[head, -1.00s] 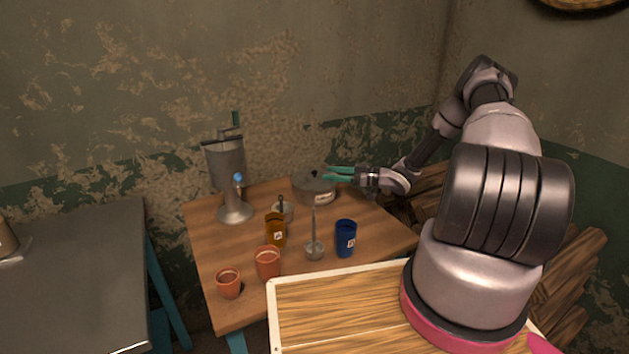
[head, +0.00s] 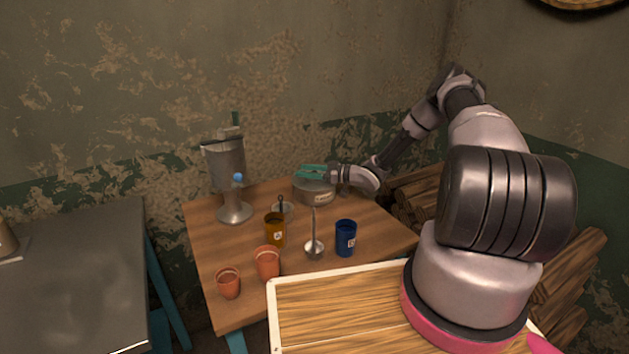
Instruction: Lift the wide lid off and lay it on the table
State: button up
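A grey metal pot (head: 315,193) with a pale label on its side stands at the back of the wooden table. Its wide lid is on top, mostly hidden behind my gripper. My gripper (head: 309,173) has teal fingers and reaches in from the right, level with the top of the pot. The fingers look apart, one on each side of the place where the lid's knob is. I cannot tell whether they touch the knob.
The table's right part is clear.

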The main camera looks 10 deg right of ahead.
grip_shut()
jog(key=shift+r, duration=0.25)
notch_tip(320, 180, up, 14)
jog(key=s+f+m+t+h, duration=0.1)
jog(key=m+t+h, duration=0.2)
jog(key=t, duration=0.1)
jog(key=s+d+f+m+t+h, duration=0.2)
jog(key=s+d+m+t+h, duration=0.45)
jog(key=d+m+h, duration=0.4)
jog(key=s+d+r+h, duration=0.2)
jog(key=s, duration=0.3)
jog(key=shift+s+n+g, duration=0.15)
jog(key=shift+n+g, duration=0.3)
